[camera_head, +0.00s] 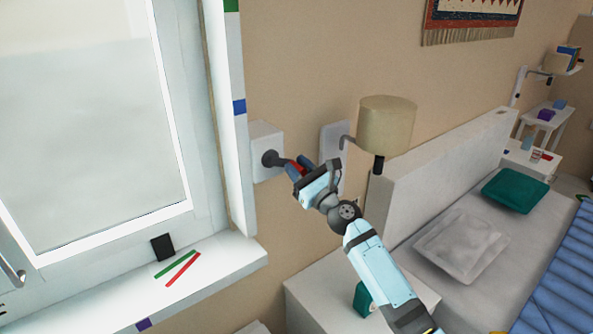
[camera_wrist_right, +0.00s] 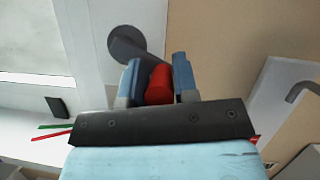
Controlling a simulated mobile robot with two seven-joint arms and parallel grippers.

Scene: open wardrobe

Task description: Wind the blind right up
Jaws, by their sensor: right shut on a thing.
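A white box (camera_head: 266,139) on the wall beside the window carries a dark round crank hub (camera_head: 270,158), which also shows in the right wrist view (camera_wrist_right: 126,42). A dark arm leads from the hub to a red knob (camera_wrist_right: 160,84). My right gripper (camera_head: 299,168) is shut on the red knob, with a blue finger on each side of it in the wrist view. My left gripper is out of view.
The sill (camera_head: 225,263) holds a small black block (camera_head: 162,247) and green and red strips. A wall lamp (camera_head: 386,125) stands close to the right of my gripper. A white bedside cabinet (camera_head: 325,290) and a bed (camera_head: 470,225) lie below and to the right.

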